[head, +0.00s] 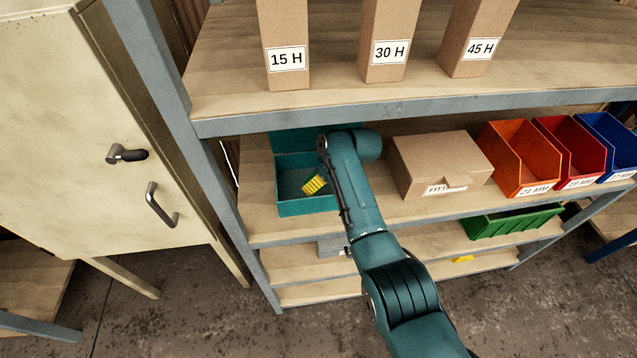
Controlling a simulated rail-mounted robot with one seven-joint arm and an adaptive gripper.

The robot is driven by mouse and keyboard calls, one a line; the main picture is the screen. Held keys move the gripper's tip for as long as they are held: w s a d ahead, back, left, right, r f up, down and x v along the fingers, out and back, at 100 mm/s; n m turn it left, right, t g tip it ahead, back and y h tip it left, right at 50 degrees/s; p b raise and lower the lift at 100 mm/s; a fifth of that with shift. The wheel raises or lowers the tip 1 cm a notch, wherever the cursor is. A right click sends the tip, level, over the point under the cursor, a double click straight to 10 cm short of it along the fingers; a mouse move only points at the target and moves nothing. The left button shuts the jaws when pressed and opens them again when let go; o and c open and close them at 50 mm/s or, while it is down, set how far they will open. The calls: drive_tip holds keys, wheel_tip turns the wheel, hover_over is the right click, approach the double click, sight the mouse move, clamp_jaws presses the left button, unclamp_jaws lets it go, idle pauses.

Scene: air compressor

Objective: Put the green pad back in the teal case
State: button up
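The teal case (307,207) stands on the middle shelf at the left end, with its lid (290,141) raised at the back. A small yellow ribbed piece (314,185) shows over the right part of its interior; I cannot tell whether it lies inside or is above it. My arm reaches over the right side of the case and hides part of it. My gripper is not visible, and its fingers may be hidden behind the arm. I cannot make out a green pad.
A cardboard box (437,165) stands to the right of my arm. Orange (522,157), red (573,148) and blue (615,142) bins follow it. A green bin (512,221) is on the shelf below. Tall cartons stand above. A shelf post (190,130) and cream cabinet (95,120) bound the left.

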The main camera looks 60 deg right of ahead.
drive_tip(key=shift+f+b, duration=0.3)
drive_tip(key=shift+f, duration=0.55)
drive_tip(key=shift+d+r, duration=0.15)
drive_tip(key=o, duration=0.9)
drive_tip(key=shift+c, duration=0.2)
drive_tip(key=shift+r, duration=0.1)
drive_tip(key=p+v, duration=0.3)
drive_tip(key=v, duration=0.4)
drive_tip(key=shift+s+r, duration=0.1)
